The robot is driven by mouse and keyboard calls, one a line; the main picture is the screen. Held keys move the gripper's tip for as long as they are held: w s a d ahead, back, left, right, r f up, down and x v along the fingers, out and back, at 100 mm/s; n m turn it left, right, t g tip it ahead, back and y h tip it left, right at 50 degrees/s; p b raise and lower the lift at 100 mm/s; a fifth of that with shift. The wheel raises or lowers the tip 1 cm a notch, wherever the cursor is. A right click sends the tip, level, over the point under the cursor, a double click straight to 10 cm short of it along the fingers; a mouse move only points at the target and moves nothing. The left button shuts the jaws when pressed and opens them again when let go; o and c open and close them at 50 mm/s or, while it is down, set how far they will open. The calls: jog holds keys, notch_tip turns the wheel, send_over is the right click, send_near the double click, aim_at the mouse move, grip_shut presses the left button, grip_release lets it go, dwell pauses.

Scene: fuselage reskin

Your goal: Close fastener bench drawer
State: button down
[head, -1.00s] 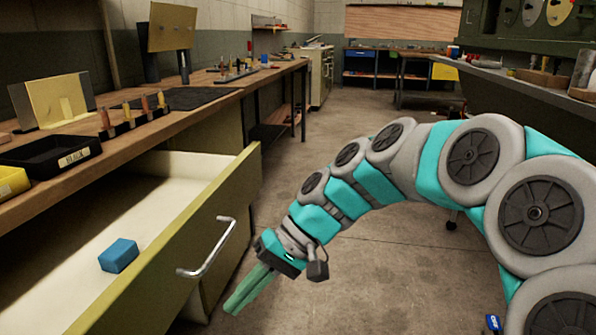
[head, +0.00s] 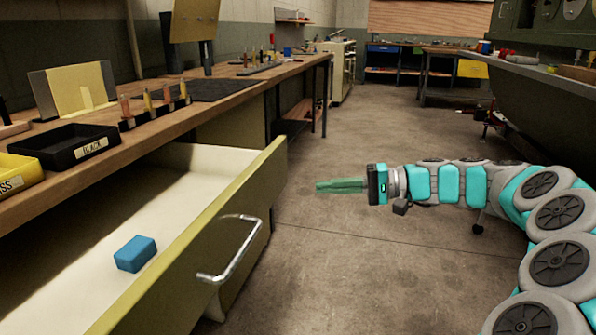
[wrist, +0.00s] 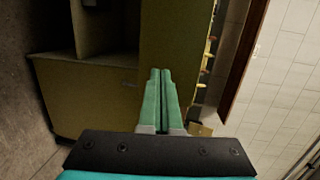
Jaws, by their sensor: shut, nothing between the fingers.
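The fastener bench drawer (head: 190,270) is pulled out from under the workbench at the left in the head view. Its front is olive yellow with a metal bar handle (head: 236,252). A blue block (head: 135,254) lies inside on the pale drawer floor. My gripper (head: 322,186) has green fingers pointing left, held in the air to the right of the drawer front's far end. It is shut and empty and appears apart from the drawer. In the wrist view the fingers (wrist: 160,75) lie together, with yellowish cabinet surfaces (wrist: 90,98) beyond them.
The wooden bench top (head: 215,112) holds a black bin (head: 68,147), a yellow bin (head: 18,173) and a rack of several upright fasteners (head: 155,108). Open concrete floor (head: 370,260) lies right of the drawer. A dark green structure (head: 540,90) stands at the right.

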aim_at(284, 169)
jog(key=w+d+m+t, duration=0.1)
jog(key=w+d+t, duration=0.2)
jog(key=w+d, duration=0.3)
jog(key=shift+y, duration=0.4)
jog(key=x, duration=0.4)
jog(key=s+x, duration=0.1)
jog(key=x, duration=0.7)
jog(key=shift+s+a+f, duration=0.2)
jog(key=shift+a+f, duration=0.05)
jog(key=shift+w+a, duration=0.15)
jog(key=shift+a, duration=0.2)
jog(key=shift+a, duration=0.1)
jog(key=b+x, duration=0.1)
jog(key=x, duration=2.6)
jog(key=shift+a+f+b, duration=0.2)
jog(key=shift+a+b, duration=0.1)
jog(key=shift+a, duration=0.1)
jog(key=shift+w+a, duration=0.25)
jog(key=shift+a, duration=0.25)
jog(key=shift+r, duration=0.15)
jog(key=shift+a, duration=0.1)
